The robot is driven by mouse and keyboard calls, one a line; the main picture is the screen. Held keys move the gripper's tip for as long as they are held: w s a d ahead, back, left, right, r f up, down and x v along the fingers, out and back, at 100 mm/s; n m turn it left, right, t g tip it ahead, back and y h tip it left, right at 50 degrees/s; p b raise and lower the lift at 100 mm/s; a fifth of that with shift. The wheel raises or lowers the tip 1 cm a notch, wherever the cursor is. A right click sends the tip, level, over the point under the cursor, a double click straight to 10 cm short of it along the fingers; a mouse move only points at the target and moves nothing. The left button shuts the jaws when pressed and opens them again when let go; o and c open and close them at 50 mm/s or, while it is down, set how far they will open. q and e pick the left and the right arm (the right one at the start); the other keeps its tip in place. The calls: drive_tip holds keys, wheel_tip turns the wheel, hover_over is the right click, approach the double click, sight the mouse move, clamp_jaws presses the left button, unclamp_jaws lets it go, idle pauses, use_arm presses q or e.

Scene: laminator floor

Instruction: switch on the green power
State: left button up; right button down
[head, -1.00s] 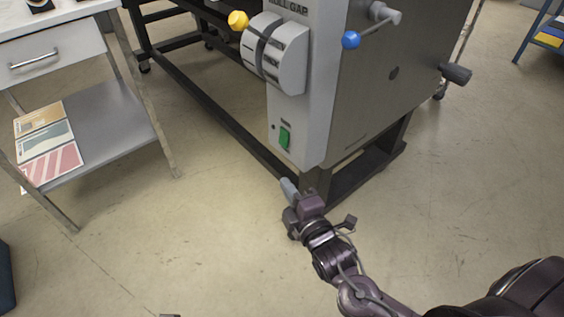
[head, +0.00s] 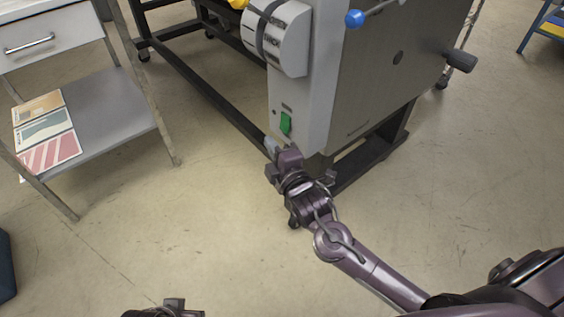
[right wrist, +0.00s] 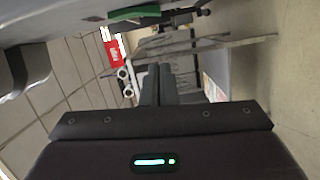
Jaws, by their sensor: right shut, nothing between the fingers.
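The green power switch (head: 286,123) is a small upright green rocker low on the grey front panel of the laminator (head: 305,100). It also shows in the right wrist view (right wrist: 134,13) as a green strip at the top edge. My right gripper (head: 271,146) is shut and empty, just below and slightly left of the switch, with a small gap between them. Its closed fingers show in the right wrist view (right wrist: 157,85). A part of my left gripper (head: 168,308) shows at the bottom edge of the head view; its fingers cannot be made out.
Above the switch are a grey roll-gap dial (head: 278,38), a yellow knob (head: 238,3) and a blue knob (head: 354,19). A table with a drawer and shelf (head: 110,105) stands at left, with printed sheets (head: 46,132) on the shelf. The floor between is clear.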

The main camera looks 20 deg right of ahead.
sight(285, 123)
use_arm(q)
drive_tip(key=shift+w+d+f+t, duration=0.1)
drive_tip(key=shift+w+d+t, duration=0.15)
drive_tip(key=shift+d, duration=0.3)
use_arm(e)
drive_tip(key=d, duration=0.1)
drive_tip(key=w+d, duration=0.2)
drive_tip(key=shift+w+d+f, duration=0.2)
drive_tip(key=shift+d+f, duration=0.05)
drive_tip(key=shift+d, duration=0.05)
use_arm(q)
drive_tip(key=shift+s, duration=0.1)
use_arm(e)
drive_tip(key=shift+w+d+n, duration=0.1)
drive_tip(key=shift+d+n, duration=0.15)
drive_tip(key=shift+n, duration=0.05)
drive_tip(key=shift+d+f+n, duration=0.15)
drive_tip(key=shift+n, duration=0.15)
use_arm(q)
drive_tip(key=shift+s+a, duration=0.25)
drive_tip(key=shift+a, duration=0.2)
